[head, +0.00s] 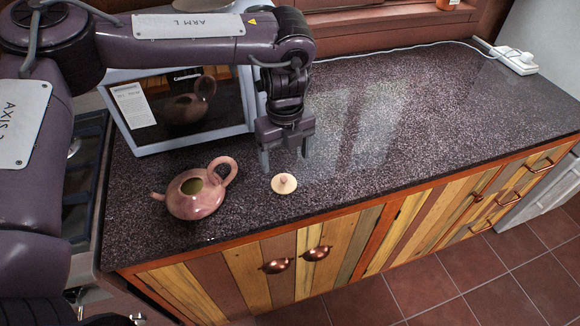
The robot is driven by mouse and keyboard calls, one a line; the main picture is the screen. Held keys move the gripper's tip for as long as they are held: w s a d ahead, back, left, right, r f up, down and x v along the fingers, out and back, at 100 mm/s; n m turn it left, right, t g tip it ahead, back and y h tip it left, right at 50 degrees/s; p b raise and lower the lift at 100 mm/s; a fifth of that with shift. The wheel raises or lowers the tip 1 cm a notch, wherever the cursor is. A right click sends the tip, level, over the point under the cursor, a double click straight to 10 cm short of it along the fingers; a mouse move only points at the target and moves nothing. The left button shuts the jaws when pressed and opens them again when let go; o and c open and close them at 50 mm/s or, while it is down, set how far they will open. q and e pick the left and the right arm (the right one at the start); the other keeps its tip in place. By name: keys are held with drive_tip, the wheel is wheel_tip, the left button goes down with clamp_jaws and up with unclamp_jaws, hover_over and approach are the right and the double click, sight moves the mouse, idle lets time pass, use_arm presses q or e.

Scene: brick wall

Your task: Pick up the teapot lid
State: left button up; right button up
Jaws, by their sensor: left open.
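The teapot lid (284,183) is a small round, pale cream disc with a pinkish knob. It lies on the dark speckled countertop, right of the teapot. The pinkish-brown teapot (195,199) stands open-topped, its spout to the left and its loop handle to the right. My left gripper (285,160) points down just above and behind the lid in the picture. Its fingers are apart with nothing between them. I cannot tell the exact height of the fingertips over the counter. My right gripper is not in view.
A microwave (180,105) stands behind the teapot, close to my left arm. A stove (85,185) borders the counter on the left. A white power strip (515,58) with a cable lies at the far right. The countertop (420,120) to the right is clear.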

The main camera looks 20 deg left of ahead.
sight(284, 178)
use_arm(q)
drive_tip(key=f+p, duration=0.1)
drive_tip(key=s+f, duration=0.1)
drive_tip(key=f, duration=0.1)
drive_tip(key=shift+s+a+f+p, duration=0.1)
drive_tip(key=shift+s+f+p, duration=0.1)
drive_tip(key=shift+p, duration=0.15)
drive_tip(key=f, duration=0.2)
drive_tip(key=shift+w+f+p, duration=0.3)
drive_tip(key=shift+f, duration=0.55)
drive_tip(key=c, duration=1)
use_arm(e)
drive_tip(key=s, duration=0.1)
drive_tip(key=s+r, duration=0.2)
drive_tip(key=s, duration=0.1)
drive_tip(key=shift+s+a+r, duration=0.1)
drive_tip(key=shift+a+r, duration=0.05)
